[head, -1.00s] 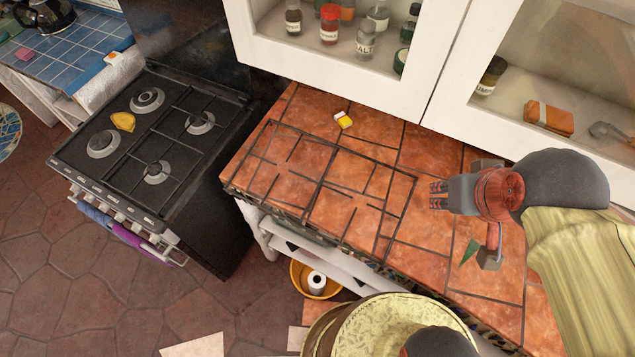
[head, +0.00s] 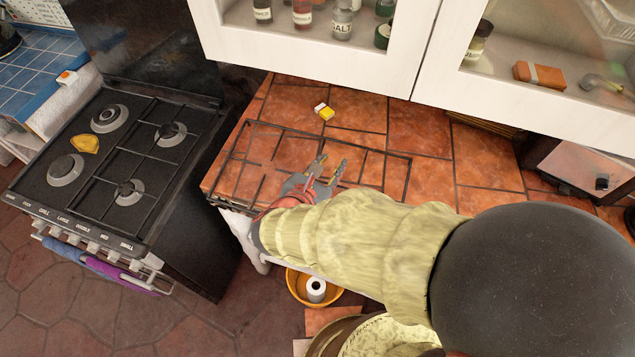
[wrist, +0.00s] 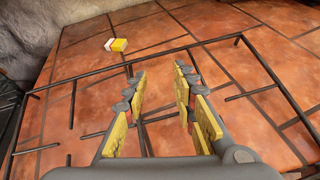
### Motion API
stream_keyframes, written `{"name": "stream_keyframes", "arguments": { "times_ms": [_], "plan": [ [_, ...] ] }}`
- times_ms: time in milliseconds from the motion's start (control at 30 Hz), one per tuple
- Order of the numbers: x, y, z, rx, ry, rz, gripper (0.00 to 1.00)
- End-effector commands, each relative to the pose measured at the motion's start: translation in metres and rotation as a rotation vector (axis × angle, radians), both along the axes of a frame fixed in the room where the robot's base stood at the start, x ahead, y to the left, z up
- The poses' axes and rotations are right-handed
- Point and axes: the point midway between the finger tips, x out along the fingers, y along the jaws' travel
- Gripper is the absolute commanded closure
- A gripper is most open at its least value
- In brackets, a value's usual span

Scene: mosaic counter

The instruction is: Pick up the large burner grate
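The large burner grate (head: 409,172) is a dark, thin wire frame with crossbars. It lies flat on the orange tiled counter (head: 420,130). In the wrist view the grate (wrist: 215,43) spreads around and beyond my fingers, with inner bars showing between them. My gripper (head: 331,166) is open, with its yellow-padded fingers apart and nothing held. It is over the middle part of the grate; I cannot tell whether the fingertips touch it. My gripper also fills the lower middle of the wrist view (wrist: 160,95). My arm hides the front right part of the grate in the head view.
A small yellow and white block (head: 324,111) lies behind the grate. A stove (head: 40,190) with a yellow item (head: 85,144) on it stands left. White glass-fronted cabinets (head: 400,80) overhang the counter's back. A toaster-like box (head: 590,170) stands right.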

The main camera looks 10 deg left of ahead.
Motion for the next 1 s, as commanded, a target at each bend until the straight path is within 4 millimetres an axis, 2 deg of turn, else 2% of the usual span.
{"name": "stream_keyframes", "arguments": {
  "times_ms": [33,100,200,567,800,1000],
  "plan": [
    [-0.005,0.019,-0.012,-0.046,-0.008,0.071,0.73],
    [-0.010,0.038,-0.020,-0.092,-0.020,0.144,0.73],
    [-0.013,0.052,-0.026,-0.125,-0.029,0.198,0.73],
    [0.017,0.052,-0.041,-0.131,-0.031,0.206,0.73],
    [0.048,0.050,-0.054,-0.131,-0.031,0.205,0.73],
    [0.058,0.050,-0.056,-0.130,-0.031,0.207,0.73]
  ]
}}
